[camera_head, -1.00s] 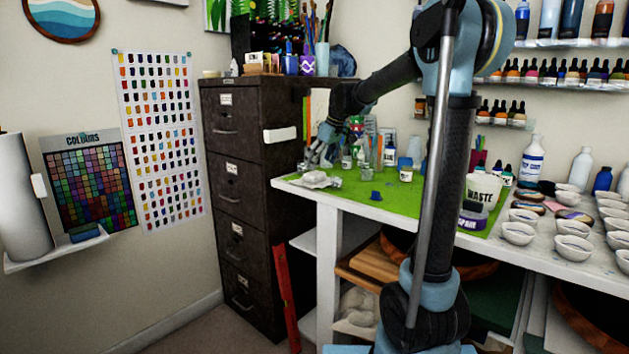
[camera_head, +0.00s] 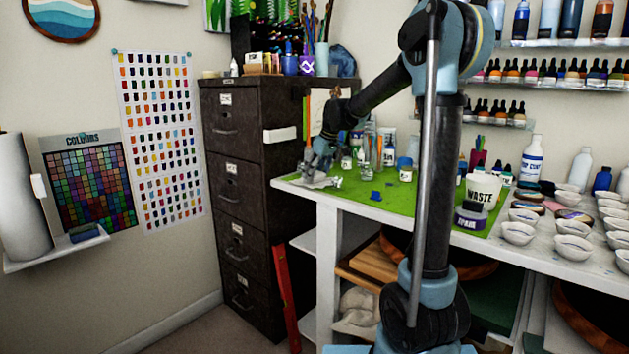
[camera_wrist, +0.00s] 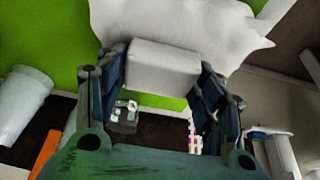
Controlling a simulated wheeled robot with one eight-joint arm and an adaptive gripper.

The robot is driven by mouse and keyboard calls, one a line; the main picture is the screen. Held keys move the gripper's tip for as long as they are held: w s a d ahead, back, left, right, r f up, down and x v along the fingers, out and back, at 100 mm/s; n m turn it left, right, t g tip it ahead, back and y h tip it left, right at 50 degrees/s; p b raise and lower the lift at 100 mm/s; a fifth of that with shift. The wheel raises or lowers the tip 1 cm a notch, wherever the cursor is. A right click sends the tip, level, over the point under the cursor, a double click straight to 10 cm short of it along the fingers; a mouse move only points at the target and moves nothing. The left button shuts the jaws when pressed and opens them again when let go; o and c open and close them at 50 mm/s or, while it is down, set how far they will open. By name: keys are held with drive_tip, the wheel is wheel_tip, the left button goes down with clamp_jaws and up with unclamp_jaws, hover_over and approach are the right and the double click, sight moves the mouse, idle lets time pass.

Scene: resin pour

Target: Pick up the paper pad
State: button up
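A white block (camera_wrist: 163,68), which looks like the paper pad, lies between the two fingers of my gripper (camera_wrist: 162,78) in the wrist view. The fingers stand at its left and right sides, very close to it. I cannot tell whether both press on it. In the head view my gripper (camera_head: 317,163) is low over the left end of the green mat (camera_head: 400,199). A crumpled white cloth or paper (camera_head: 313,182) lies under it there, and shows beyond the block in the wrist view (camera_wrist: 180,25). I cannot make out the block in the head view.
A dark filing cabinet (camera_head: 228,190) stands close to the left of the table. Small jars, a blue cap (camera_head: 376,196) and a waste cup (camera_head: 481,190) stand on the mat to the right. Several white bowls (camera_head: 517,233) fill the table's right part.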

sight(316, 173)
drive_tip(key=shift+c, duration=0.4)
wheel_tip(316, 173, up, 10)
idle(0.5)
drive_tip(key=shift+c, duration=0.4)
